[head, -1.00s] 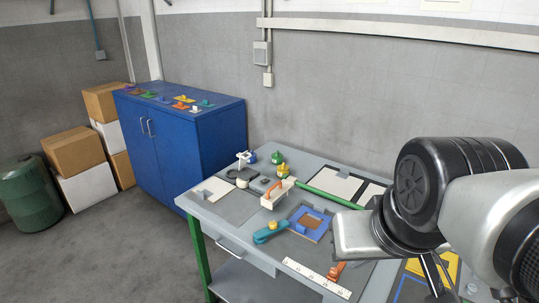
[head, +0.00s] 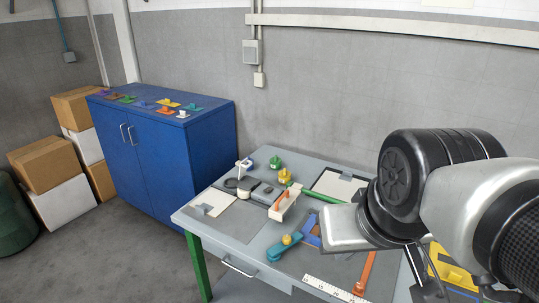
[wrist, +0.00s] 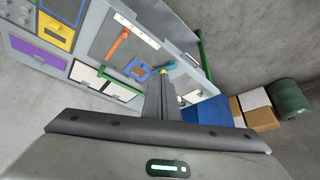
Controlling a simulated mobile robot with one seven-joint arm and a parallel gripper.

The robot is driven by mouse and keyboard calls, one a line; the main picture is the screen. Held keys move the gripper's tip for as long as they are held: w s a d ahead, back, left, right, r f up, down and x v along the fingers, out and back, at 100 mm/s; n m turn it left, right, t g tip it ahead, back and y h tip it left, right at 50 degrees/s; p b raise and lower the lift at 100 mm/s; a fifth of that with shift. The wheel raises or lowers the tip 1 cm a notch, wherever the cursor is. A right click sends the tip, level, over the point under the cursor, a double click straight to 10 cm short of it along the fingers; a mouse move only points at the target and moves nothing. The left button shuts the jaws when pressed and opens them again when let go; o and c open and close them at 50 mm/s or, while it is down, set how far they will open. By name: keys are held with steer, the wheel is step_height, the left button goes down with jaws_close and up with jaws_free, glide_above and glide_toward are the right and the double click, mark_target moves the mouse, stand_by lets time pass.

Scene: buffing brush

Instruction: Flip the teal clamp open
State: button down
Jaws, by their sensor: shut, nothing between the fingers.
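The teal clamp (head: 285,248) lies on the grey work table, left of my arm in the head view. It is a flat teal bar with a yellow knob (head: 286,239) at its middle. The clamp (wrist: 171,65) also shows small in the wrist view, beyond my fingertips and partly hidden near them. Whether its bar is flipped open is too small to tell. My gripper (wrist: 161,78) is shut and empty, apart from the clamp. In the head view my arm covers the right of the table.
A blue frame (head: 310,236), a white box with an orange handle (head: 284,205), a white ruler (head: 330,290) and an orange tool (head: 364,272) lie around the clamp. Green and yellow knobbed pieces stand behind. A blue cabinet (head: 165,150) stands at the left; grey floor is clear before it.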

steer(key=w+a+f+m+g+y+b, duration=0.1)
steer(key=w+a+f+m+y+b, duration=0.25)
steer(key=w+f+m+b, duration=0.9)
steer(key=w+d+f+m+t+y+b, duration=0.1)
steer(key=w+d+f+m+b, duration=0.1)
steer(key=w+d+f+m, duration=0.3)
steer(key=w+d+f+m+t+b, duration=0.1)
steer(key=w+d+f+m, duration=0.4)
steer(key=f+m, duration=0.6)
steer(key=shift+w+d+f+t+y+b, duration=0.2)
steer(key=shift+w+f+t+y+b, duration=0.2)
steer(key=shift+w+f+b, duration=0.65)
steer(key=shift+w+r+m, duration=0.2)
steer(key=shift+w+m, duration=0.05)
